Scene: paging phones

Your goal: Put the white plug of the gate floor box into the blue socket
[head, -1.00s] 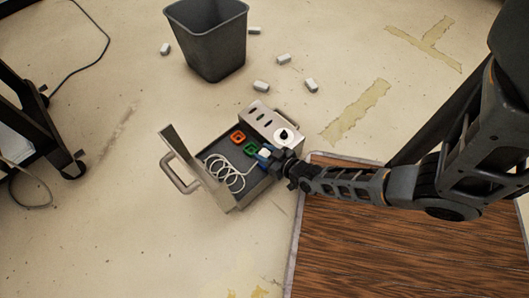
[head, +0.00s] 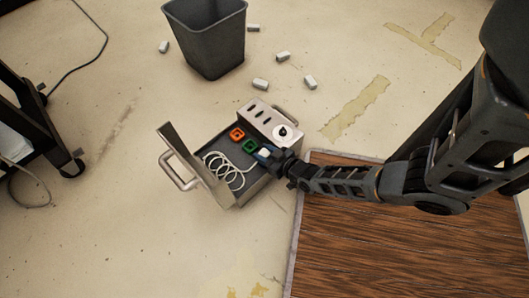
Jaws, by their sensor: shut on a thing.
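The open grey floor box (head: 258,188) stands on the floor at the centre, with a coiled white cable (head: 222,172) inside. My gripper (head: 268,156) is over the right side of the box, shut on the white plug (head: 264,151). An orange-red socket (head: 237,134) and a green socket (head: 249,146) show in a row to the upper left of the gripper. Only a little of the blue socket (head: 256,158) shows at the jaws; the rest is hidden. The plug is at the blue socket, but I cannot tell how deep it sits.
The box's raised lid (head: 180,148) and handle (head: 172,172) stand on the left. A panel with dark slots and a white disc (head: 283,133) is behind. A dark bin (head: 205,40) and several small white blocks (head: 260,84) lie beyond. A brown mat (head: 400,245) is at right.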

